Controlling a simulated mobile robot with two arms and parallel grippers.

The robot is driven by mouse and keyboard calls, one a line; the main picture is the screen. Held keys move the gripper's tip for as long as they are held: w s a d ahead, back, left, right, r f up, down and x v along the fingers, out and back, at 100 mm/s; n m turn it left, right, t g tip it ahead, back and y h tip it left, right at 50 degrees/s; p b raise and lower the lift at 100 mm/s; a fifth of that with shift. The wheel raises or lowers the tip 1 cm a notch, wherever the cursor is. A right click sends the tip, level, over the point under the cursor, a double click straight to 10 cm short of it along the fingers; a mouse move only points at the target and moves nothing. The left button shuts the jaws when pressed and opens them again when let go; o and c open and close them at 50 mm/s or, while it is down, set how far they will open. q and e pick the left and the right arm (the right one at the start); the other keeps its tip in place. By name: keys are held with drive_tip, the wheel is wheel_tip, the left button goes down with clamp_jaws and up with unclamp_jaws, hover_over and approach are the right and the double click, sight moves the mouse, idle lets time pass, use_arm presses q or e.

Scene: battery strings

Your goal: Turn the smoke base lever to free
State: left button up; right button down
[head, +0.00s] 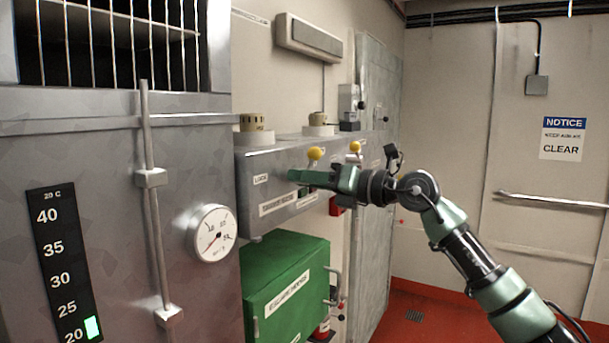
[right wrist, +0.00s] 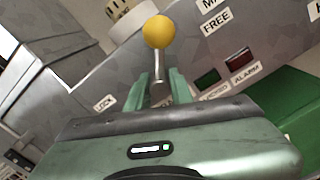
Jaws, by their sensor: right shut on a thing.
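The lever, a metal shaft with a yellow ball knob (head: 315,153), stands on the front of a grey metal box (head: 262,165) on the left wall. It also shows in the right wrist view (right wrist: 159,32), with the shaft rising between my green fingers. My right gripper (head: 300,178) is shut on this shaft below the ball. In the right wrist view, a LOCK label (right wrist: 103,103) is left of the lever and a FREE label (right wrist: 215,20) is to its right. My left gripper is not in view.
A second yellow-knobbed lever (head: 355,146) is farther along the wall. Tan round detectors (head: 252,122) sit on top of the box. A green cabinet (head: 290,288) is below it. A grey cabinet with a gauge (head: 213,232) stands at left. The red floor at right is clear.

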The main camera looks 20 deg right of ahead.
drive_tip(key=shift+m, duration=0.6)
drive_tip(key=c, duration=1.3)
unclamp_jaws()
drive_tip(key=shift+o, duration=0.2)
drive_tip(key=shift+d, duration=0.1)
